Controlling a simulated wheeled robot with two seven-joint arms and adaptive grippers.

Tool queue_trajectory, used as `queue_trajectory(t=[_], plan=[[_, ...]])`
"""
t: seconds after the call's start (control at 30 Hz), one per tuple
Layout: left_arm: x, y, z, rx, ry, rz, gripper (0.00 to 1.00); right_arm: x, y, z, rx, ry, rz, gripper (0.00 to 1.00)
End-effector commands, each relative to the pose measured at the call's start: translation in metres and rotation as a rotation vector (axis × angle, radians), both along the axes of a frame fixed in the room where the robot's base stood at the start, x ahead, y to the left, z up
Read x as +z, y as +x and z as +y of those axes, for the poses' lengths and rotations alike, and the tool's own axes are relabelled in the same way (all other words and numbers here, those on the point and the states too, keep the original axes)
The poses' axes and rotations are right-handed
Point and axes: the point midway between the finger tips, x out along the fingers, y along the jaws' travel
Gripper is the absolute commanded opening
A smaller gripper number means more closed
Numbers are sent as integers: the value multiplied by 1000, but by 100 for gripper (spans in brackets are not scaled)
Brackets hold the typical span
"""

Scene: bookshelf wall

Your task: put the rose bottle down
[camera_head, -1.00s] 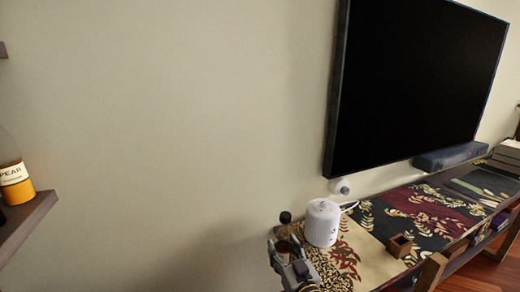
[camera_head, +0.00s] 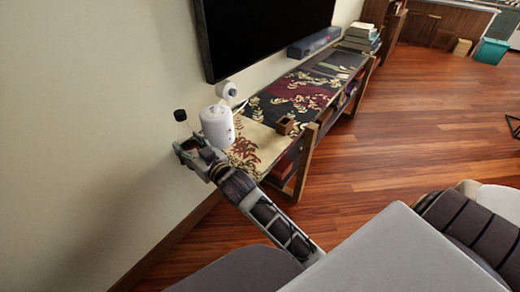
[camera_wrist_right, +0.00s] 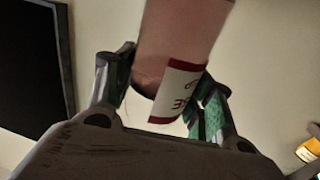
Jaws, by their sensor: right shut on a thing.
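The rose bottle is in my right gripper (camera_head: 188,150), at the near left end of the long low table (camera_head: 262,136). In the head view its black cap (camera_head: 180,115) shows above the fingers, and its body is hard to make out against the wall. In the right wrist view the pinkish bottle (camera_wrist_right: 185,40) with a white and red label (camera_wrist_right: 179,92) stands between the green-padded fingers, which are shut on it. I cannot tell whether its base touches anything. My left gripper is not in view.
A white canister (camera_head: 217,127) stands on the table just right of my right gripper. A screen (camera_head: 262,35) hangs on the wall above. Books (camera_head: 358,38) are stacked at the far end. Bare patterned tabletop lies between.

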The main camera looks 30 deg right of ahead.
Motion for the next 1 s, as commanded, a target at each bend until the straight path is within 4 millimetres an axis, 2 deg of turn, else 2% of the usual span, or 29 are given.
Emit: queue_trajectory(t=[0.2, 0.5, 0.8, 1.0], plan=[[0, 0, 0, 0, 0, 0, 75, 7, 27, -64, -102, -3, -3, 14], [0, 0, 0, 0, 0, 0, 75, 3, 54, -156, -245, -1, -1, 14], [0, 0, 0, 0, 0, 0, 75, -11, 64, -250, -383, -2, 0, 14], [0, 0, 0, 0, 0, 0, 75, -29, 64, -296, -449, 0, 0, 14]])
